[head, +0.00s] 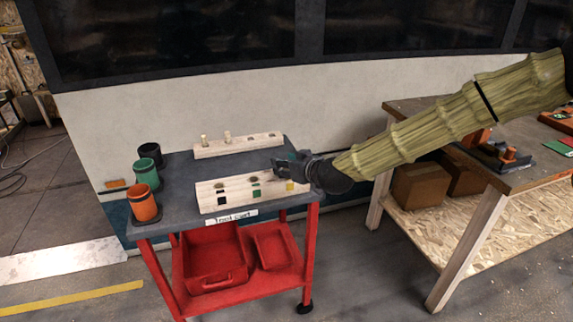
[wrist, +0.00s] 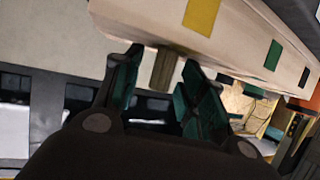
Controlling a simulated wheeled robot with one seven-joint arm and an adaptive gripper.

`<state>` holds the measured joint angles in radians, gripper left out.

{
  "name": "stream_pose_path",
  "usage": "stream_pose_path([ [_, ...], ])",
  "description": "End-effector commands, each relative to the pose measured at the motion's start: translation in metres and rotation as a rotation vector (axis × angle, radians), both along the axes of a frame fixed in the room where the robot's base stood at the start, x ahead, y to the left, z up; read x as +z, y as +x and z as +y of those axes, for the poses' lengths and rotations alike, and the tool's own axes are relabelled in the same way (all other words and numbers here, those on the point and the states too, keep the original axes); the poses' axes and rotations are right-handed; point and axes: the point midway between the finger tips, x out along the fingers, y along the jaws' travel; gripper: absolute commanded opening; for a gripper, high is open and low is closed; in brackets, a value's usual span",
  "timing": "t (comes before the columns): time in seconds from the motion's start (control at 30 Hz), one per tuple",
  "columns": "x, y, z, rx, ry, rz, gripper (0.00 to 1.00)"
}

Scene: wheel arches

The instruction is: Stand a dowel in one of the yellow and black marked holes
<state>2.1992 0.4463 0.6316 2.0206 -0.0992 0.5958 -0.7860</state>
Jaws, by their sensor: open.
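The front wooden block (head: 238,190) lies on the cart top, with black (head: 221,201), green (head: 256,195) and yellow (head: 290,187) marks. My gripper (head: 280,166) is at its right end, by the yellow mark. In the wrist view, my open fingers (wrist: 160,85) stand either side of a short brown dowel (wrist: 163,70). It juts from the block's edge in line with the yellow mark (wrist: 201,15); its seated depth is hidden. The head view does not show this dowel clearly. Two pale dowels (head: 204,140) (head: 227,137) stand in the rear block (head: 238,147).
Orange (head: 144,205), green (head: 151,155) and black cups stand along the cart's left side. Red bins (head: 213,262) sit on its lower shelf. A wooden workbench (head: 440,165) with boxes below stands to the right.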

Motion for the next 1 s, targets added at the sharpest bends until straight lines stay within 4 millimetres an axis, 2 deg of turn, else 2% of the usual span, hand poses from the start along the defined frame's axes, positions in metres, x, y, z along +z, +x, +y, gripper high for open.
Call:
stream_pose_path([
  [0.23,0.006,-0.012,-0.008,-0.001,0.0,0.0,0.42],
  [0.7,0.034,-0.068,-0.045,0.0,0.001,-0.001,0.42],
  [1.0,0.044,-0.09,-0.059,0.0,0.0,0.0,0.42],
])
